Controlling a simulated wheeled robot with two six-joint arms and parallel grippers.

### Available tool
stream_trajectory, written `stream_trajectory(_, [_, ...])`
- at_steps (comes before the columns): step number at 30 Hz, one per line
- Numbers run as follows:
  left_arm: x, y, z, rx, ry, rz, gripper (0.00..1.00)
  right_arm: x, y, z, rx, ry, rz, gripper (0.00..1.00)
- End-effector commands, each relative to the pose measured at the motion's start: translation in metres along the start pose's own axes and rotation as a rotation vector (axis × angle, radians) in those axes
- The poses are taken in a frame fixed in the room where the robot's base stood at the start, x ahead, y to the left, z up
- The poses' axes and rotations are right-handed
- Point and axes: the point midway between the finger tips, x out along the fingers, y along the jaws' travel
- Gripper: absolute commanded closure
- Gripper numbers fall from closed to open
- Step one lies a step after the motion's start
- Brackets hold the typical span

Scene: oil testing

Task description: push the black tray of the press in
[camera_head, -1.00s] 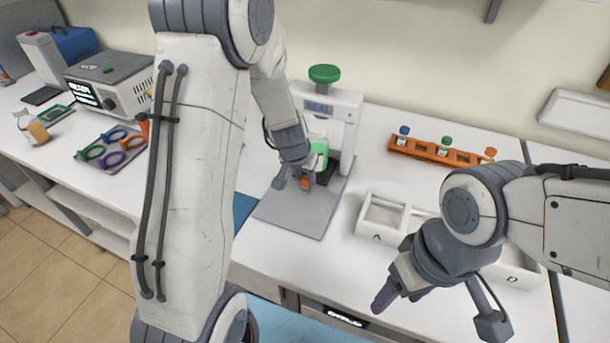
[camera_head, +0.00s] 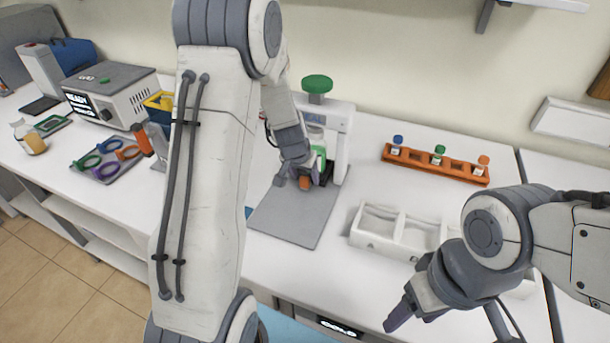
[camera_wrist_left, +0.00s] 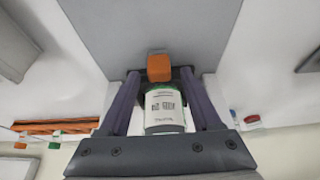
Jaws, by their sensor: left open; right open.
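The press has a white frame (camera_head: 343,135), a green knob (camera_head: 317,84) on top and a grey base plate (camera_head: 291,218). Its black tray (camera_head: 327,172) sits low under the frame, partly hidden by my left gripper, with an orange handle (camera_head: 305,184) at the front. A jar with green contents (camera_head: 320,157) stands on the tray; its white label (camera_wrist_left: 165,106) faces the left wrist camera. My left gripper (camera_head: 298,181) is open, its fingers either side of the jar and handle (camera_wrist_left: 159,67); contact is unclear. My right gripper (camera_head: 398,318) is open and empty at the front right.
An orange rack (camera_head: 436,164) with several small vials stands right of the press. A white compartment box (camera_head: 380,229) stands right of the base plate. At the left are a grey instrument (camera_head: 111,92) and a tray of coloured rings (camera_head: 105,168).

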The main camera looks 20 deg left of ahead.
Motion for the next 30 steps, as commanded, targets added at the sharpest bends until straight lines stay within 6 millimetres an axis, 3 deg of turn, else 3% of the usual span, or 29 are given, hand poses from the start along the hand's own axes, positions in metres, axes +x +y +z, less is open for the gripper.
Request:
stream_trajectory(5, [-0.014,0.0,-0.002,0.001,0.002,0.0,0.35,-0.005,0.0,0.0,0.0,0.0,0.0,0.35])
stream_trajectory(18, [-0.092,0.0,-0.001,0.001,0.004,0.0,0.35,-0.011,-0.001,-0.001,0.0,0.0,0.0,0.35])
stream_trajectory(23, [-0.103,0.0,0.0,0.001,0.002,0.0,0.35,-0.011,-0.001,-0.001,0.0,0.0,0.0,0.35])
stream_trajectory(30, [-0.105,0.0,0.0,0.001,0.0,0.0,0.35,-0.011,-0.001,-0.001,0.0,0.0,0.0,0.35])
